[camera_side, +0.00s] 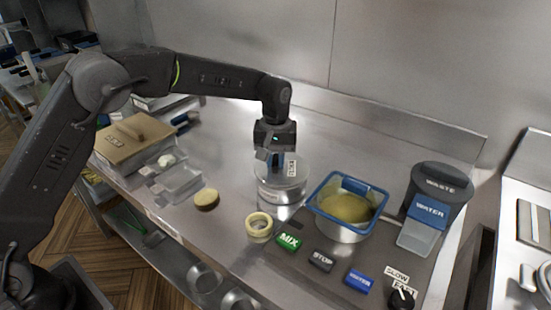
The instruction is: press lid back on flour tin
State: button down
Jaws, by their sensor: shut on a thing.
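The flour tin (280,191) is a round silvery tin standing on the steel counter near the middle of the view. A pale round lid (299,161) with a small white label is at the top of the tin. My gripper (275,164) points down over it and is shut on the lid's grip, which the jaws mostly hide. I cannot tell whether the lid is fully seated or a little above the rim.
A blue-rimmed bowl (376,192) of yellowish dough stands close right of the tin. A cream ring-shaped roll (258,226) is in front, with a green MIX button (288,242) nearby. The counter behind the tin is clear.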

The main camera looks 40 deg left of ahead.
jog(key=c, duration=0.5)
grip_release()
jog(key=shift+r, duration=3.55)
jog(key=shift+c, duration=0.2)
grip_shut()
